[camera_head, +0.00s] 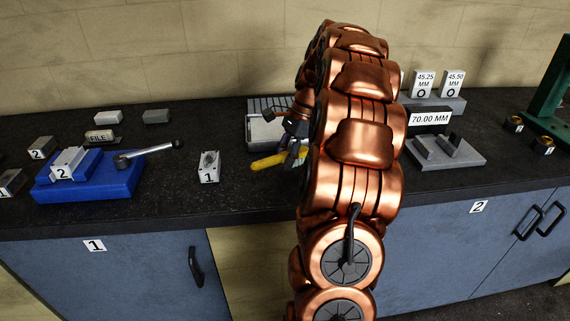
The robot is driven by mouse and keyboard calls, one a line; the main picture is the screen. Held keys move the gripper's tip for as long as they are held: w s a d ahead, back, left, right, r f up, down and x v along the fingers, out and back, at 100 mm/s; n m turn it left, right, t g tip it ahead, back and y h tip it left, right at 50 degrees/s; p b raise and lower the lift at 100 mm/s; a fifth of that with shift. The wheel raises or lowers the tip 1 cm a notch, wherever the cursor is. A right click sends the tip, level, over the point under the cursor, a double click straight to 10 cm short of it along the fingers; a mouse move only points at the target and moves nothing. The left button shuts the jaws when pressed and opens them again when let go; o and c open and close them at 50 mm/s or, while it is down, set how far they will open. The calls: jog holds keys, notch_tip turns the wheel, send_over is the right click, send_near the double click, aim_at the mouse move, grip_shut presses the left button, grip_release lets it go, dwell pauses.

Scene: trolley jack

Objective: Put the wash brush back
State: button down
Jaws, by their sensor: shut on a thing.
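A yellow handle (268,162), which looks like the wash brush, shows at the left edge of my arm, near the front of the bench. The brush is in front of a grey tray (262,133) with a ribbed back part. I cannot tell whether the brush touches the bench.
A blue vise (107,182) with a lever stands at left. A block marked 1 (208,168) is left of the brush. At right are a grey fixture (463,153) by the 70.00 MM sign and a green frame (548,95).

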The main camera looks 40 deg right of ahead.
jog(key=shift+f, duration=1.2)
jog(key=shift+f, duration=0.2)
jog(key=c, duration=0.8)
grip_release()
jog(key=shift+r, duration=0.1)
jog(key=shift+b+v, duration=0.6)
jog(key=shift+v, duration=3.75)
jog(key=shift+p+v, duration=0.35)
jog(key=shift+v, duration=0.6)
jog(key=shift+p+v, duration=0.6)
jog(key=shift+v, duration=0.2)
